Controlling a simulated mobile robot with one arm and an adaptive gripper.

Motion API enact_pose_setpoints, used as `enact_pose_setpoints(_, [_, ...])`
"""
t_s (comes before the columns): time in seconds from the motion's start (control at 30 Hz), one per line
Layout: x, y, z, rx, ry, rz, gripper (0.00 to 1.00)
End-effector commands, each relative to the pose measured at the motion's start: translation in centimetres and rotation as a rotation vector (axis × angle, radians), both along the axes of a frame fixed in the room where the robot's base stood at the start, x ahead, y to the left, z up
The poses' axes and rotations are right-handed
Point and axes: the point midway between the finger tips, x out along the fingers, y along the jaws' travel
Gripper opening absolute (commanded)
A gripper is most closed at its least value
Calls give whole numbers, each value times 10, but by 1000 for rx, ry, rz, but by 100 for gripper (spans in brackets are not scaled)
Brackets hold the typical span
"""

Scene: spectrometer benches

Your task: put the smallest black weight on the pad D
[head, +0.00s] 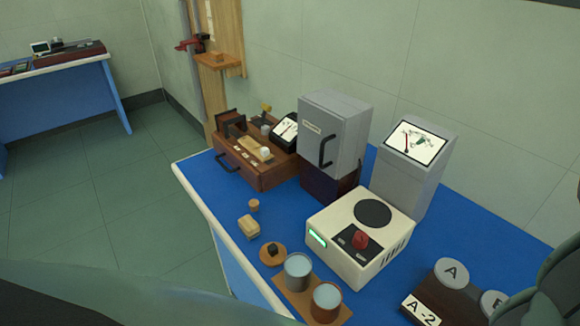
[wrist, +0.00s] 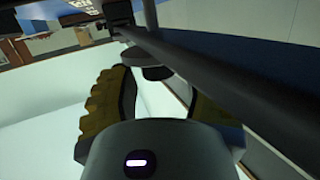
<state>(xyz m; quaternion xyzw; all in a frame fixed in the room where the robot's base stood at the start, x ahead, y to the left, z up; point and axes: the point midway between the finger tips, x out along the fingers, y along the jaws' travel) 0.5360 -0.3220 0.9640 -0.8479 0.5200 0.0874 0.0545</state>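A small black block (head: 272,248), possibly a weight, sits on a round wooden disc (head: 266,257) near the front edge of the blue bench. I cannot compare its size with other weights. A dark holder with the label A-2 (head: 421,311) stands at the lower right, with a grey round pad marked A (head: 453,273) on top. A second round pad (head: 492,301) beside it is partly hidden, its letter unclear. No pad D can be made out.
On the blue bench (head: 215,190) stand a cream device (head: 320,212) with a black plate, a grey cabinet (head: 330,125), a meter (head: 412,165) and a wooden drawer box (head: 262,178). Two cups (head: 298,285) stand at the front. Another bench (head: 60,90) is far left.

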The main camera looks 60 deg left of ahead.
Motion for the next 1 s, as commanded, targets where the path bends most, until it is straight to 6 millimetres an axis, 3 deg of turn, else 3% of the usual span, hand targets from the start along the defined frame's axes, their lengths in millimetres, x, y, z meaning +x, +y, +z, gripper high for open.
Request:
enact_pose_setpoints(0.37, [-1,7,4,0,-1,5,49])
enact_pose_setpoints(1.0, [-37,82,18,2,-3,13,49])
